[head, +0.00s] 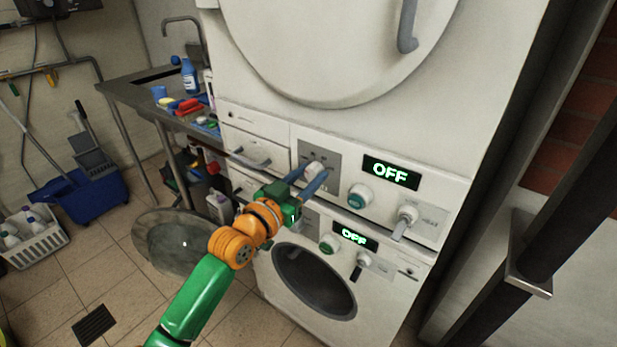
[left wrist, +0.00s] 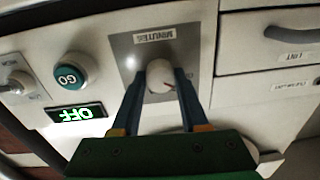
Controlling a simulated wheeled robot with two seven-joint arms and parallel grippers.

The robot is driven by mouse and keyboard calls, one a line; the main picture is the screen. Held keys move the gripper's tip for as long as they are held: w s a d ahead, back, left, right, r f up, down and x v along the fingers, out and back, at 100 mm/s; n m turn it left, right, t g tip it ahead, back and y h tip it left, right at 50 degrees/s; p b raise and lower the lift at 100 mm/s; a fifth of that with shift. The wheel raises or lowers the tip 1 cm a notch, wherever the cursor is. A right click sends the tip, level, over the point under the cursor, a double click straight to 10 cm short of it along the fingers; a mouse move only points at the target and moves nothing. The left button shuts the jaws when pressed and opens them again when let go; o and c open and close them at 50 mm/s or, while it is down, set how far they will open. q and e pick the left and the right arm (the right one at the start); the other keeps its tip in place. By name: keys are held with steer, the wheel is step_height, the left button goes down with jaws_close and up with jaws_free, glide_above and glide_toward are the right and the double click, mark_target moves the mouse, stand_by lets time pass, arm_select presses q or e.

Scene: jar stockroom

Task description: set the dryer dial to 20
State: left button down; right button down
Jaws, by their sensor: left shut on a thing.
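The dryer is the upper white machine (head: 245,118). Its white dial (head: 314,169) sits on a grey plate left of the display (head: 391,172), which reads OFF in green. My left gripper (head: 306,181) has its blue fingers shut on the dial. The left wrist view shows the scene upside down, with the dial (left wrist: 159,74) between the fingertips of my left gripper (left wrist: 162,84), a small red mark on its face, and a plate labelled MINUTES. The fingers hide parts of the dial's sides and the plate's scale. My right gripper is not in view.
A green GO button (head: 360,196) and a HEAT knob (head: 405,219) are on the same panel. Below stands a washer with its own OFF display (head: 355,236) and an open round door (head: 180,243). A sink bench (head: 135,92) is at the left.

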arm_select(q)
steer(key=m, duration=0.3)
steer(key=shift+m, duration=1.7)
steer(key=shift+c, duration=2.1)
jaws_free()
steer(key=v, duration=0.7)
